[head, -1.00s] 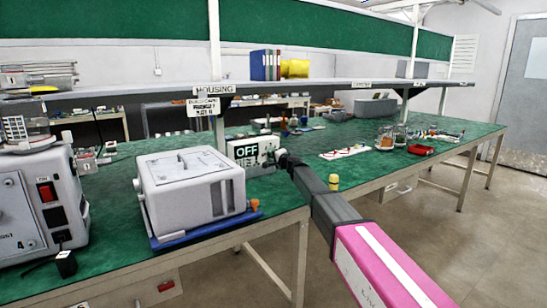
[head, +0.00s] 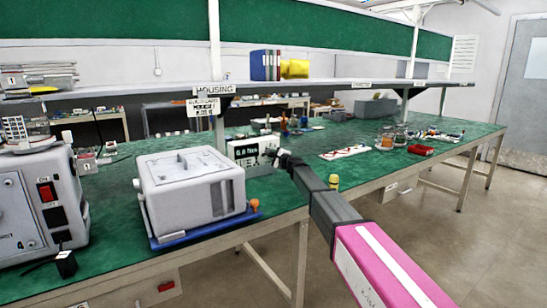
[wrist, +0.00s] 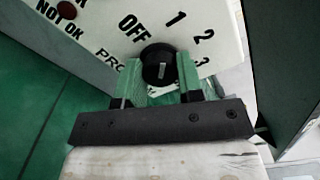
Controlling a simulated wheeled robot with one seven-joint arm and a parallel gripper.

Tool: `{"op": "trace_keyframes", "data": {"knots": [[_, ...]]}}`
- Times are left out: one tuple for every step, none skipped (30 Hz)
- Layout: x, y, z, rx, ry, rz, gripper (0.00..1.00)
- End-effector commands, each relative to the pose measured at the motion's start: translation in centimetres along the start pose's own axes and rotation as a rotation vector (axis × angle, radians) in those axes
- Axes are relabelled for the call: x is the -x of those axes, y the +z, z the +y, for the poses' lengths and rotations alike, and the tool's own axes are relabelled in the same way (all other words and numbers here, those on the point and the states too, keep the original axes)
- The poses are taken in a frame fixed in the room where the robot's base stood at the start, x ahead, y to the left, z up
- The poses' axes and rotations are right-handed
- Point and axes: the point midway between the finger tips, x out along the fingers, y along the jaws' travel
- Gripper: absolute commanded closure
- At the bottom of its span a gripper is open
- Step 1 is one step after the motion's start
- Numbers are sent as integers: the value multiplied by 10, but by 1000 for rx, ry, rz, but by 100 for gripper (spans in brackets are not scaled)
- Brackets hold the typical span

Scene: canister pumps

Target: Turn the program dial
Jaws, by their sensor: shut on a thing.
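The control box (head: 243,153) with a small dark display stands on the green bench behind the large white-grey machine. In the wrist view its white panel (wrist: 112,14) shows the labels OFF, 1, 2 and 3 around the black program dial (wrist: 160,62). A pale mark shows on the knob, but which label it points to I cannot tell. My gripper (wrist: 159,80) has one finger on each side of the knob and is shut on it. In the head view my gripper (head: 281,157) is at the box's right side, and the dial is hidden there.
The white-grey machine (head: 190,185) on a blue base, with an orange knob (head: 254,205), stands in front of the box. A small yellow object (head: 334,181) is on the bench edge beside my arm. A shelf (head: 300,87) runs above. The bench right of the box has free room.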

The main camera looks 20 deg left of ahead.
Motion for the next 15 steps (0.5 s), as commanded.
{"op": "trace_keyframes", "data": {"knots": [[0, 0, 1, -12, 1, -1, 89], [0, 0, 1, -19, 1, -1, 89], [0, 0, 1, -27, 1, -1, 89], [0, 0, 1, -32, 1, -1, 89], [0, 0, 1, -36, 1, -1, 89], [0, 0, 1, -40, 1, -1, 89], [0, 0, 1, -42, 1, -1, 89], [0, 0, 1, -44, 1, -1, 89], [0, 0, 1, -46, 1, -1, 89], [0, 0, 1, -46, 1, -1, 89], [0, 0, 1, -47, 1, -1, 89], [0, 0, 1, -47, 1, -1, 89], [1, 0, 1, -46, 1, -1, 89], [1, 0, 1, -46, 1, -1, 89], [1, 0, 1, -46, 1, -1, 89]]}}
